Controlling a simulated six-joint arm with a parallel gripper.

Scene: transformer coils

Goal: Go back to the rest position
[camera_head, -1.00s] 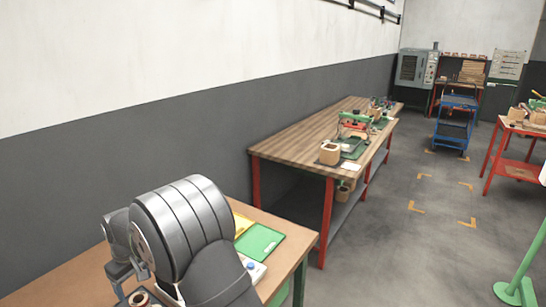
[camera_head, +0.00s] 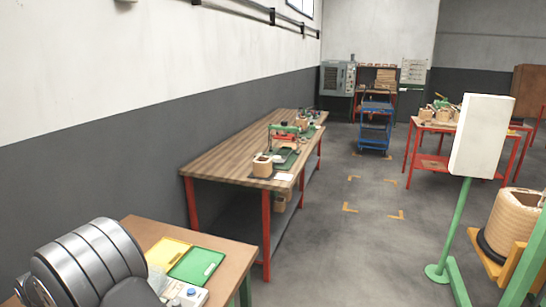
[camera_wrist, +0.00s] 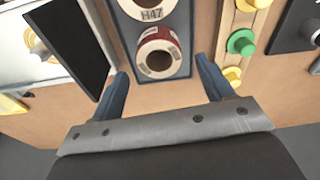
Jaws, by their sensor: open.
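My gripper (camera_wrist: 163,88) shows in the wrist view with its two dark blue fingers spread apart and nothing between their tips. Just beyond the fingers, a red coil with a pale label band (camera_wrist: 160,52) sits on a dark plate (camera_wrist: 180,68) on the brown table. A second, pale coil marked H47 (camera_wrist: 150,12) sits behind it, cut off by the top edge. In the head view, a grey ribbed part of my arm shows at the lower left, and my fingers are not visible there.
Right of the plate are green (camera_wrist: 241,42) and yellow knobs on a wooden strip. A black panel (camera_wrist: 72,42) stands at the left. In the head view, a yellow tray (camera_head: 165,252) and green tray (camera_head: 196,266) lie on the near table. Open floor (camera_head: 325,240) lies beyond.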

